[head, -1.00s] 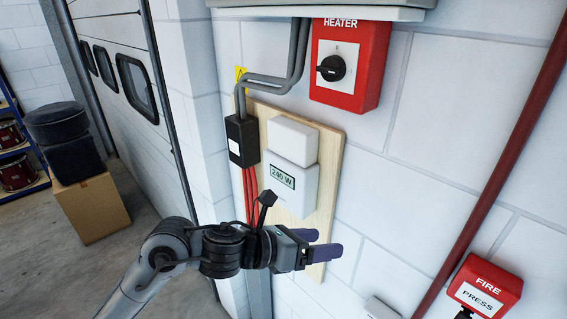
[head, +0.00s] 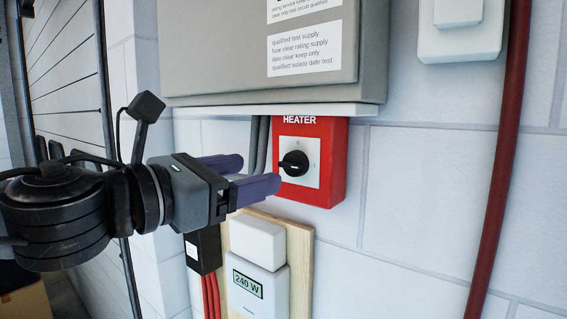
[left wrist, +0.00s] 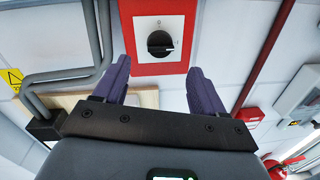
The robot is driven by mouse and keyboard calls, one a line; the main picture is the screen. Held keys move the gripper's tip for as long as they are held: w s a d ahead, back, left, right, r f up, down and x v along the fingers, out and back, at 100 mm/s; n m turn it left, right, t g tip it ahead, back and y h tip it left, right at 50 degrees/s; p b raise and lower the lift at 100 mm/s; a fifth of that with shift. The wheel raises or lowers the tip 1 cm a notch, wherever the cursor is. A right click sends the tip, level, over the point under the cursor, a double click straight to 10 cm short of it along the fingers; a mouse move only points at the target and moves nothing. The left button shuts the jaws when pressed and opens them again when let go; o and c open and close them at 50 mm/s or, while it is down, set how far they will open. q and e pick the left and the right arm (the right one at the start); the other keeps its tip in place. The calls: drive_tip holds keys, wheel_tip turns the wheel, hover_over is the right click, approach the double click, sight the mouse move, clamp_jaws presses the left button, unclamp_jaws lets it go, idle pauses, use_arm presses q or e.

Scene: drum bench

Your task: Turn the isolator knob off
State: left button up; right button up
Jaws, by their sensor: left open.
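The isolator knob (head: 294,163) is a black rotary handle on a white plate, on a red box (head: 333,165) labelled HEATER on the wall. In the left wrist view the knob (left wrist: 160,44) shows ahead of the fingers, its handle lying roughly level across the picture. My left gripper (head: 262,175) is open and empty, with purple fingers pointing at the box from the left. In the head view one fingertip overlaps the plate's left edge. In the left wrist view the gripper (left wrist: 160,88) has the knob framed beyond its fingertips, apart from it. My right gripper is out of view.
A grey cabinet (head: 260,85) with labels hangs just above the red box. Grey conduits (head: 258,140) run beside it. Below is a wooden board (head: 298,265) with a 240 W meter (head: 258,284). A red pipe (head: 497,170) runs at right; the wall between is clear.

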sight(286, 165)
use_arm(q)
drive_tip(key=p+x, duration=0.2)
drive_tip(key=x, duration=0.4)
drive_tip(key=shift+w+d+r, duration=0.1)
drive_tip(key=shift+w+d, duration=0.05)
drive_tip(key=shift+w, duration=0.05)
drive_tip(key=shift+x, duration=0.8)
drive_tip(key=c, duration=1)
